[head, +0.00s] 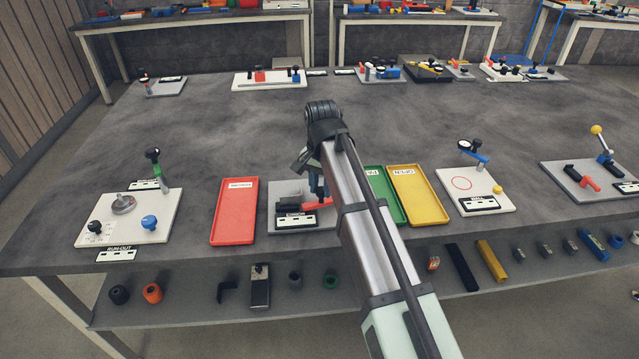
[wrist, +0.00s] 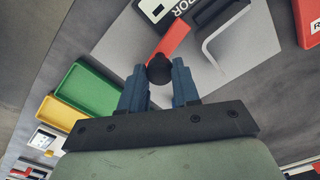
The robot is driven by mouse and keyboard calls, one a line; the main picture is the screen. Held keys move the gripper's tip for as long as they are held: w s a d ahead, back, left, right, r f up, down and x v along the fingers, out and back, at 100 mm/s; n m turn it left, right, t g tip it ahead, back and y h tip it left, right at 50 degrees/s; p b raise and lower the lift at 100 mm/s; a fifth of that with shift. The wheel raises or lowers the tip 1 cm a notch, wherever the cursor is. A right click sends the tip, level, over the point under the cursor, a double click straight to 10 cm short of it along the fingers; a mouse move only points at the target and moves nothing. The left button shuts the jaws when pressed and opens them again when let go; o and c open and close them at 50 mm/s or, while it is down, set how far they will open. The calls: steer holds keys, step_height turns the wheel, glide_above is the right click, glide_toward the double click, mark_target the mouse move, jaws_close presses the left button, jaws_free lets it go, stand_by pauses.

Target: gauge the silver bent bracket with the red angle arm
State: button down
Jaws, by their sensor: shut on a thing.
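My gripper (wrist: 159,82) has its two blue fingers closed around the black knob (wrist: 159,68) of the red angle arm (wrist: 172,38). The red arm also shows in the head view (head: 318,203), just below my gripper (head: 318,191). The silver bent bracket (wrist: 207,44) lies on the light grey gauge plate (wrist: 245,70), to the right of the red arm in the wrist view, with a gap between them. I cannot make out the bracket in the head view. My arm and gripper hide part of the plate (head: 279,190) there.
A red tray (head: 234,212) lies left of the gauge plate. A green tray (head: 378,180) and a yellow tray (head: 418,196) lie to the right. Other fixtures stand farther out, including a run-out plate (head: 95,215). The table's middle is mostly clear.

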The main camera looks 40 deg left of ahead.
mark_target(322, 192)
steer(key=shift+s+d+m, duration=0.15)
steer(key=shift+m, duration=0.45)
steer(key=shift+s+d+m, duration=0.1)
steer(key=shift+d+m, duration=0.05)
steer(key=shift+m, duration=0.45)
steer(key=c, duration=0.8)
jaws_free()
steer(key=shift+r, duration=0.1)
step_height(322, 192, up, 14)
steer(key=shift+f, duration=0.2)
steer(key=shift+d, duration=0.1)
stand_by(0.4)
